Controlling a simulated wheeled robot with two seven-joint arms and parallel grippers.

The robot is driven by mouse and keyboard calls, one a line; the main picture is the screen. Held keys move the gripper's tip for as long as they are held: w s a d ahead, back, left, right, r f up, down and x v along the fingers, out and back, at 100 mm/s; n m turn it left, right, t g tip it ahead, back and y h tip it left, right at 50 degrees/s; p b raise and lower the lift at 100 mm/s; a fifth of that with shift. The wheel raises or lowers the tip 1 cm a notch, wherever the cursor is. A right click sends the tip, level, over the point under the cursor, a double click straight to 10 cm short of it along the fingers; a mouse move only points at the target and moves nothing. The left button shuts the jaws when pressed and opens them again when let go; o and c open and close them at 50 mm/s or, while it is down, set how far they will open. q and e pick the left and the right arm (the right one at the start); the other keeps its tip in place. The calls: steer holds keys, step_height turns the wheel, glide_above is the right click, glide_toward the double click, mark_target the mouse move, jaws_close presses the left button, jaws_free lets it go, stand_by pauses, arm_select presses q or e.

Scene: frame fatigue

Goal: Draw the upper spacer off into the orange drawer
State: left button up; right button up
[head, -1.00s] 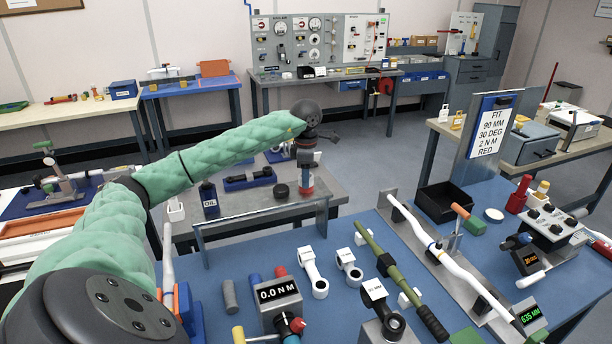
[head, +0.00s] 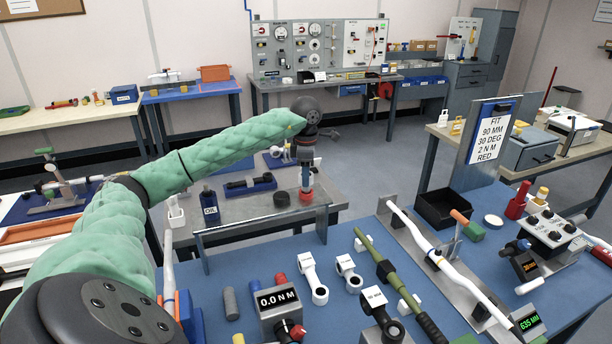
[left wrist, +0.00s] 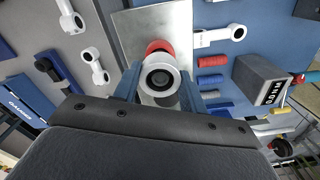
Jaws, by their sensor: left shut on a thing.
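My left gripper (head: 305,178) points down over the small grey table behind the blue bench. Its blue fingers are shut on a pale, ring-shaped piece with a dark centre (left wrist: 160,78), which I take to be the upper spacer. A red ring (left wrist: 158,47) shows just beyond it in the left wrist view; in the head view the red part (head: 306,195) is right below the fingertips. The fingers hide the sides of the pale piece. An orange-edged, drawer-like tray (head: 45,229) lies at the far left of the head view. My right gripper is not in view.
An orange bin (head: 215,73) sits on the back table.

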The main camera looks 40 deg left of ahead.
arm_select(q)
steer(key=shift+r+p, duration=0.75)
steer(key=shift+r, duration=1.2)
steer(key=shift+r, duration=0.1)
steer(key=shift+r+p, duration=0.75)
steer(key=shift+r, duration=1.15)
